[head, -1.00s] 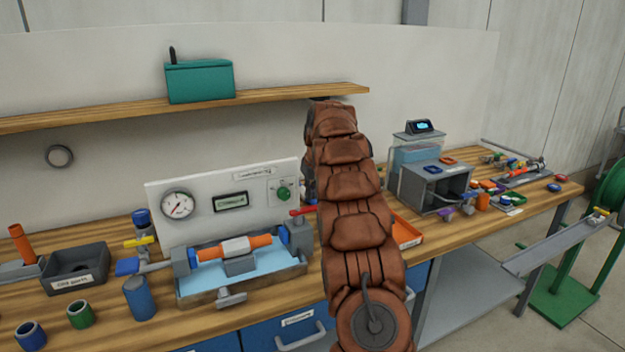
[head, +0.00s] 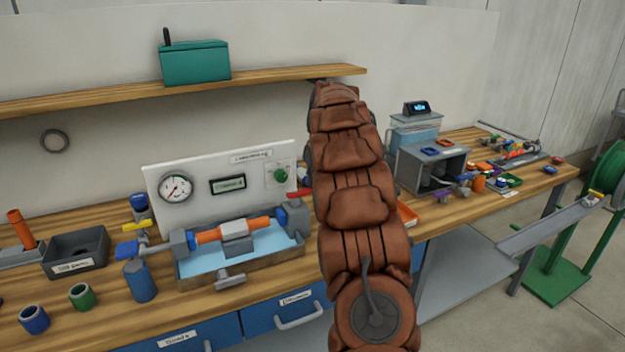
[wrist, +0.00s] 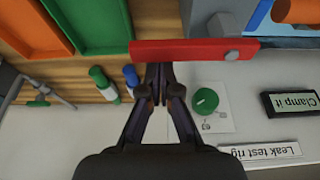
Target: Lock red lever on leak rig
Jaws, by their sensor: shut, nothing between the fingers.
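The red lever (wrist: 190,51) lies across the top middle of the wrist view, with a grey pivot bolt near its right end. In the head view the lever (head: 299,193) shows at the right end of the leak rig (head: 232,277), partly hidden by my arm. My gripper (wrist: 157,78) is shut and empty. Its fingertips meet the lever's lower edge in the picture, left of the bolt; I cannot tell whether they touch. The head view hides my gripper behind my arm. The rig's panel display (wrist: 292,104) reads "Clamp it".
A green knob (wrist: 204,100) is on the panel right of my fingers. Green (wrist: 92,22) and orange (wrist: 30,32) trays lie at upper left. A grey box (head: 432,168) stands right of my arm.

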